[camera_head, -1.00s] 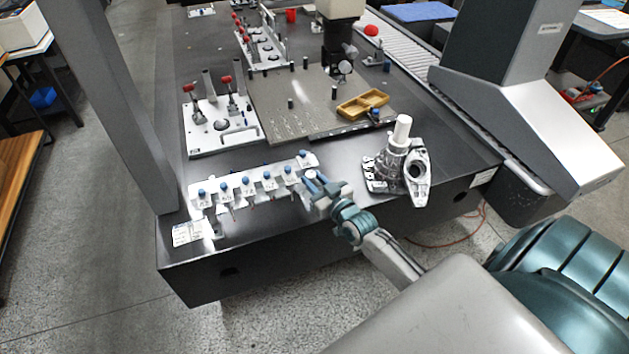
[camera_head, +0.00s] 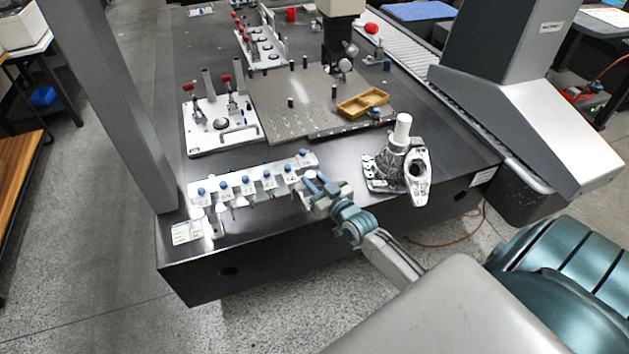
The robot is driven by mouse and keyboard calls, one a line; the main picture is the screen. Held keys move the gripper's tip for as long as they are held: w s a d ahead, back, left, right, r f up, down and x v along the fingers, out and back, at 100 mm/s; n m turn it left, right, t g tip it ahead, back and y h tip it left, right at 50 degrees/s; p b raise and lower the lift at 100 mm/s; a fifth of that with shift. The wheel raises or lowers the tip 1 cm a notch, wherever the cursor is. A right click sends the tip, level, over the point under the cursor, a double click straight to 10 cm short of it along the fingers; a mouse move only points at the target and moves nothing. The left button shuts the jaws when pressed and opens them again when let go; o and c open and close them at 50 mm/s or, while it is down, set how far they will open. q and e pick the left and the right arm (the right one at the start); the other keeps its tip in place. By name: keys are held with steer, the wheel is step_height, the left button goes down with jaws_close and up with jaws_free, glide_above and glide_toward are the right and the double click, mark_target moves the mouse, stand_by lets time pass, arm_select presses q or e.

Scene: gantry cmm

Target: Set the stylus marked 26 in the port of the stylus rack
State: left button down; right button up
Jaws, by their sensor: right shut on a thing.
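The white stylus rack (camera_head: 304,157) lies along the near edge of the dark granite table. Several styli with blue tops (camera_head: 246,181) sit along it, with labels too small to read. My right gripper (camera_head: 313,188) is at the right end of the rack and is shut on a stylus (camera_head: 311,175), whose pale top shows between the fingers. The gripper hides the lower part of this stylus and the rack spot behind it, so I cannot tell whether it is inside a port. The number 26 cannot be read. My left gripper is not in view.
A silver casting with a white cylinder (camera_head: 402,130) stands close to the right of my gripper. Behind are a fixture plate with red knobs (camera_head: 193,143), a grey plate (camera_head: 300,118) and a yellow tray (camera_head: 353,108).

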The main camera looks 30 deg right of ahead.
steer(key=o, duration=1)
steer(key=shift+s, duration=0.1)
steer(key=s+p, duration=0.3)
steer(key=s, duration=0.7)
steer(key=shift+s+d, duration=0.15)
steer(key=shift+s, duration=0.15)
